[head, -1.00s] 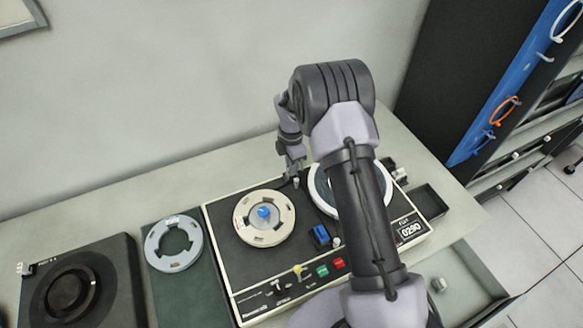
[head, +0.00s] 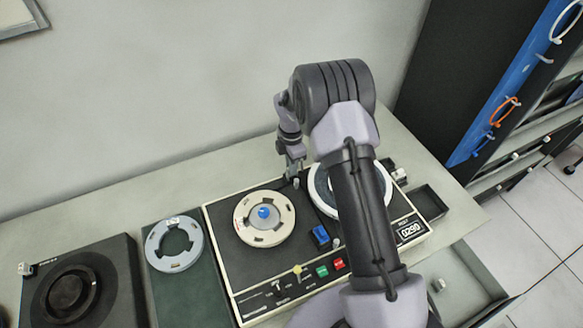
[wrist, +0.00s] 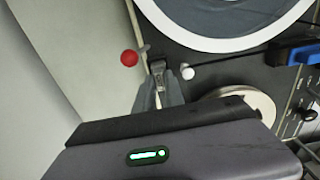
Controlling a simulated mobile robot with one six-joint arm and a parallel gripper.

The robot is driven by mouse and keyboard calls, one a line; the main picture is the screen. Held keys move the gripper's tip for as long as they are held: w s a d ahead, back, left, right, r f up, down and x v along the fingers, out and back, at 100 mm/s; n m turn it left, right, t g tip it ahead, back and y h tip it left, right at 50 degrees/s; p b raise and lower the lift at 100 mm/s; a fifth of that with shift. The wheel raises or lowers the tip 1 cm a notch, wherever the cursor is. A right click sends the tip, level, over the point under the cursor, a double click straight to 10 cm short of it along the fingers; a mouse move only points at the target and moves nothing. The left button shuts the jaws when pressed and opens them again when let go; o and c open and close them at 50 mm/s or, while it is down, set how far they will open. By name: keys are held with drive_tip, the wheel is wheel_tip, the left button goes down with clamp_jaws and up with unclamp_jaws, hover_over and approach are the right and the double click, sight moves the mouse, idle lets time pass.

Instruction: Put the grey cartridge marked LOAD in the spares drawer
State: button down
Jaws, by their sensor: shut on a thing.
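My gripper (head: 293,174) is low over the back edge of the reel machine (head: 245,293), between its two reels. In the wrist view my gripper (wrist: 158,88) is shut on a small grey thing (wrist: 158,67) at its fingertips. No marking on it is readable, so I cannot tell whether it is the LOAD cartridge. A pulled-out drawer (head: 478,268) is at the lower right, partly hidden by my arm. A small grey block (head: 438,284) is in it, its marking unreadable.
A cream reel (head: 246,232) is left of my gripper and a white-rimmed reel (head: 318,194) right. A white-topped post (wrist: 187,73) and a red knob (wrist: 129,58) are close by. A dark tray (head: 430,203) and a grey ring (head: 157,250) flank the machine.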

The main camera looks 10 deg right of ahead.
drive_tip(key=shift+r+p, duration=1.8)
drive_tip(key=shift+r, duration=0.95)
drive_tip(key=shift+f, duration=0.1)
